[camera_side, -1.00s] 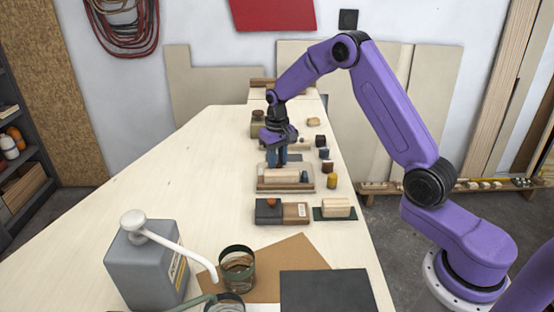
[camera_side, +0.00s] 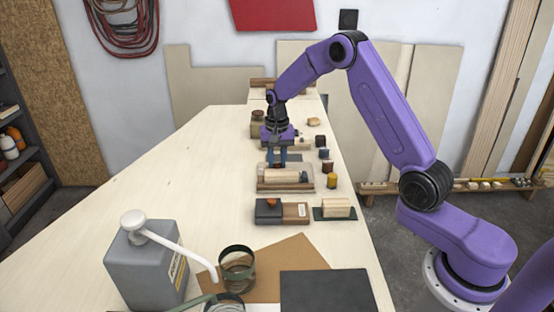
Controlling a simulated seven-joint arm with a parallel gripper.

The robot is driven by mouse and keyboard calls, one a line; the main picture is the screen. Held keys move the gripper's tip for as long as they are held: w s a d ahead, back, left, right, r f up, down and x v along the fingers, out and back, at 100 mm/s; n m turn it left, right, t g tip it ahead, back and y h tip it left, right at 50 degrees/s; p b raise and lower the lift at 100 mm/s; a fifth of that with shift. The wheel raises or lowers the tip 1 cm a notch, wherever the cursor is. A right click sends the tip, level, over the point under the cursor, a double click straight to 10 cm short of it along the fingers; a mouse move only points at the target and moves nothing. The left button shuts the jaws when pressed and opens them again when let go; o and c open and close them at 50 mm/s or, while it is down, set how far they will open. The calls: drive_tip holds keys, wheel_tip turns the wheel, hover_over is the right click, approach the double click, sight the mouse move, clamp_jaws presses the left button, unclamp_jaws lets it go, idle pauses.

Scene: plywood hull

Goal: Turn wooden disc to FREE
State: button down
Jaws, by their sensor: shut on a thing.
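My gripper (camera_side: 277,163) points straight down over the row of wooden fixtures on the bench. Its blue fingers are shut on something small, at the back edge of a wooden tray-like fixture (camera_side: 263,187). The fingers and the fixture hide most of what is held; it stands where the wooden disc would be, but its face and any FREE marking cannot be read. A pale wooden block (camera_side: 283,177) lies in the fixture, just in front of the fingers.
A dark and brown box with an orange knob (camera_side: 271,202) and a pale block on a green base (camera_side: 336,208) stand nearer. A grey pump canister (camera_side: 145,265) stands front left. The bench's left is clear.

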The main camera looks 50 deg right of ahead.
sight(277, 164)
idle(0.3)
drive_tip(key=c, duration=1.1)
unclamp_jaws()
wheel_tip(277, 164, up, 18)
drive_tip(key=shift+f, duration=0.25)
drive_tip(key=s+a+n, duration=1)
drive_tip(key=s+a, duration=0.4)
drive_tip(key=s, duration=0.2)
drive_tip(key=s+d+f+n, duration=0.1)
drive_tip(key=s+f+n, duration=0.1)
drive_tip(key=s, duration=0.6)
drive_tip(key=s+d+f+n, duration=0.1)
drive_tip(key=s+f+n, duration=0.1)
drive_tip(key=s+n, duration=0.3)
drive_tip(key=s+d+f+n, duration=0.1)
drive_tip(key=s+f+n, duration=0.1)
drive_tip(key=s, duration=0.8)
drive_tip(key=shift+s+f+n, duration=0.2)
drive_tip(key=shift+s+n, duration=0.2)
drive_tip(key=shift+n, duration=0.4)
